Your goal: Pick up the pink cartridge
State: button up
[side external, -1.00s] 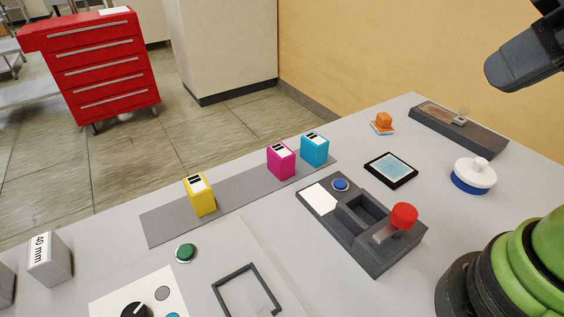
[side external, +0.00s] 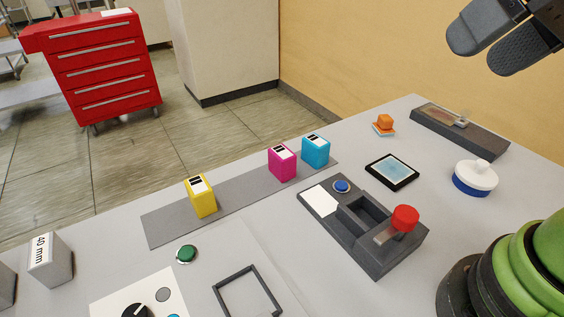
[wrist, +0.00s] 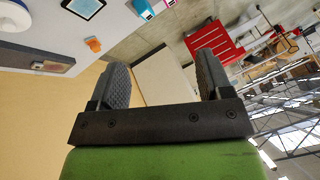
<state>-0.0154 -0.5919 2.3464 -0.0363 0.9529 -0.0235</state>
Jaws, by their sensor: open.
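The pink cartridge (side external: 282,163) stands upright on a dark grey strip (side external: 165,226) on the table. The cyan cartridge (side external: 316,151) stands just right of it, and the yellow cartridge (side external: 201,196) stands further left. My gripper (side external: 488,48) is high at the upper right, well away from the pink cartridge. It is open and empty, and its two fingers show apart in the wrist view (wrist: 163,80). In the wrist view the cyan cartridge (wrist: 143,9) shows at the top edge, with a sliver of pink beside it.
A dark fixture with a red knob (side external: 405,217) stands in front of the cartridges. A framed blue pad (side external: 391,170), an orange block (side external: 384,123), a white-and-blue round container (side external: 474,177) and a green button (side external: 186,253) are also on the table (side external: 110,228).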

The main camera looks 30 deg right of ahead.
jog(key=w+r+g, duration=0.1)
jog(key=w, duration=0.5)
jog(key=n+g+h, duration=0.1)
jog(key=n+g, duration=0.2)
jog(key=g, duration=0.2)
send_over(283, 152)
jog(key=s+d, duration=0.1)
notch_tip(283, 152, down, 15)
jog(key=shift+n+g+h, duration=0.3)
jog(key=shift+n+h, duration=0.2)
jog(key=f, duration=0.8)
jog(key=w+a+f, duration=0.1)
jog(key=f, duration=0.3)
jog(key=shift+w+f, duration=0.1)
jog(key=shift+f, duration=0.1)
jog(key=f, duration=0.5)
jog(key=shift+s+a+f, duration=0.1)
jog(key=shift+s+f, duration=0.2)
jog(key=shift+f, duration=0.05)
jog(key=c, duration=1.1)
